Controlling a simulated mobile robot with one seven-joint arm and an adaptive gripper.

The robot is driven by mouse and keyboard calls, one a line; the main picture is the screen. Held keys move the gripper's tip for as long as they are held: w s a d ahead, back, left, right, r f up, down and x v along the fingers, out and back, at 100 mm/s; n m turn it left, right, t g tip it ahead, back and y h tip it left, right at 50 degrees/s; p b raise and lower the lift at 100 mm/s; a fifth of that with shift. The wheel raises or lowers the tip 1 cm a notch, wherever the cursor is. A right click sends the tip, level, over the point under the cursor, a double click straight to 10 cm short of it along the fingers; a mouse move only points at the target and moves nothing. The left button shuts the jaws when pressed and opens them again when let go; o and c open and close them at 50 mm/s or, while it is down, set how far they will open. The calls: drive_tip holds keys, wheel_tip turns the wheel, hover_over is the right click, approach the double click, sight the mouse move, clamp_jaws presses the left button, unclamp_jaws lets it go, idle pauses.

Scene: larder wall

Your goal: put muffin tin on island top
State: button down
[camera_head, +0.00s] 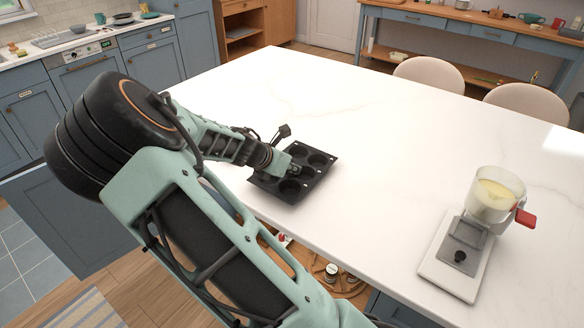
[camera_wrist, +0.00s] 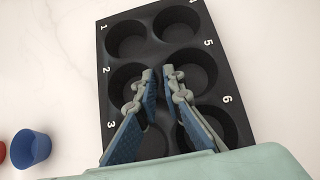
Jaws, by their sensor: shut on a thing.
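The black muffin tin (camera_head: 312,172) has six cups with white numbers beside them. In the head view it is at the near left edge of the white marble island top (camera_head: 400,130). I cannot tell whether it rests on the top or is held just above it. It fills the middle of the wrist view (camera_wrist: 113,60). My gripper (camera_head: 286,168) reaches over the tin from the left. In the wrist view its fingertips (camera_wrist: 157,74) are close together on the tin's middle, between the two columns of cups. The fingers hide parts of the lower cups.
A white appliance (camera_head: 452,262) with a clear jug (camera_head: 490,200) stands on the island's right. A blue cup (camera_wrist: 31,147) and part of a red thing (camera_wrist: 2,152) show left of the tin. The island's middle is clear. Two pale chairs (camera_head: 430,74) stand behind it.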

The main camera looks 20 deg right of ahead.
drive_tip(key=c, duration=2)
unclamp_jaws()
drive_tip(key=shift+c, duration=0.2)
drive_tip(key=v, duration=1.2)
drive_tip(key=shift+a, duration=0.15)
